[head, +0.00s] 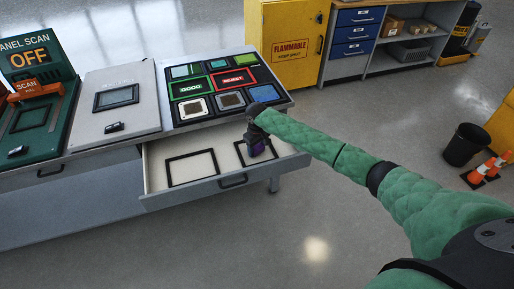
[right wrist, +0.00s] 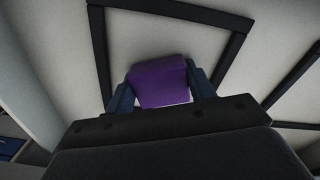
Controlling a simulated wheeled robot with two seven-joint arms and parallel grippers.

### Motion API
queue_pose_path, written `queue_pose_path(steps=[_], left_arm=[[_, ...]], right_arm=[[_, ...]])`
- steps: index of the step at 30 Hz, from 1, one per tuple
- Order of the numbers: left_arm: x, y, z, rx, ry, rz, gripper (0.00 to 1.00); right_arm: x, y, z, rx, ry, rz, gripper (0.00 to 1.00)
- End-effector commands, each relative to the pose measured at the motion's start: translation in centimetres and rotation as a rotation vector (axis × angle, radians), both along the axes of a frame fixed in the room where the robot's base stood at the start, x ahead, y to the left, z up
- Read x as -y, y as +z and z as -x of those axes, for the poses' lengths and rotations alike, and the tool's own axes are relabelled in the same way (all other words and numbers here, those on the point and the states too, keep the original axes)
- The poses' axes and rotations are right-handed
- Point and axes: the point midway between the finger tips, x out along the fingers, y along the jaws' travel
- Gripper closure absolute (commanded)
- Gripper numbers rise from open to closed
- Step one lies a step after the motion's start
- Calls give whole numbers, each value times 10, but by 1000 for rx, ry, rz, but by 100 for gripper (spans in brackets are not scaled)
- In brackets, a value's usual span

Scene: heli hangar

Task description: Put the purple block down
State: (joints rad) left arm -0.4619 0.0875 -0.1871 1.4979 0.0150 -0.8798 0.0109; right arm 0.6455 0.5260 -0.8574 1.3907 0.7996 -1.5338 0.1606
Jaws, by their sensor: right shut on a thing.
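The purple block (right wrist: 160,80) is between the two fingers of my right gripper (right wrist: 160,95) in the right wrist view. In the head view the right gripper (head: 257,143) is over the right part of the open drawer (head: 220,188), and only a little of the purple block (head: 255,152) shows below it. A black square frame outline (right wrist: 232,50) on the pale drawer floor surrounds the block in the right wrist view. I cannot tell whether the block touches the floor. My left gripper is not in view.
A second black frame outline (head: 192,168) is empty in the drawer's left part. On the bench above are a dark sorting board (head: 208,85) with several colored squares and a grey panel box (head: 116,103). A yellow cabinet (head: 290,45) stands behind. Open floor lies in front.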

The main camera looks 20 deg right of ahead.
Motion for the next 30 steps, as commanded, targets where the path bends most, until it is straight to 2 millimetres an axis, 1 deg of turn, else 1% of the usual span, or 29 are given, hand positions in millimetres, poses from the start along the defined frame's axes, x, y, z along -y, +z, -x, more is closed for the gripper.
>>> queue_pose_path(steps=[1, 8, 9, 12, 30], left_arm=[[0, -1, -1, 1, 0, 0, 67], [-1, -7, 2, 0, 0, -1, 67], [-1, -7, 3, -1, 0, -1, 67], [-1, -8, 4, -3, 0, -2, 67], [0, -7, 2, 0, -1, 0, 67]], right_arm=[[0, -6, 3, -6, 0, 2, 67], [0, -13, 5, -10, 1, 3, 67], [-1, -14, 5, -10, 1, 4, 42], [-1, -16, 6, -12, 2, 4, 24], [-4, -18, 7, -14, 4, 0, 24]])
